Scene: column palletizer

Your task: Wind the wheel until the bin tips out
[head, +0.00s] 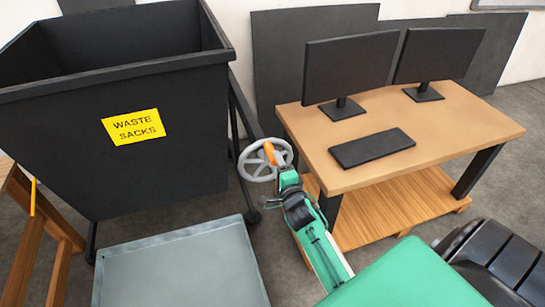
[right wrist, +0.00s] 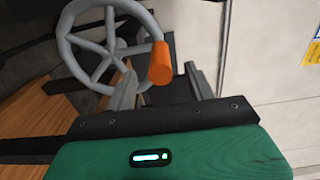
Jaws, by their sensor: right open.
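The black bin (head: 60,130) with a yellow "WASTE SACKS" label (head: 134,126) stands upright at the upper left of the head view. Its grey spoked wheel (head: 246,171) is on its right side, and it also shows in the right wrist view (right wrist: 66,50). The wheel's orange handle (right wrist: 161,66) sticks out towards my right gripper (right wrist: 163,82). That gripper is open, with a finger on each side of the handle's near end; I cannot tell whether either touches it. In the head view the right gripper (head: 279,164) partly covers the wheel. My left gripper is out of view.
A wooden desk (head: 470,135) with two monitors (head: 350,65) and a black keyboard (head: 372,148) stands right of the wheel, close to my right arm. A grey flat-topped surface (head: 180,270) lies in front of the bin. A wooden frame (head: 25,250) stands at the left edge.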

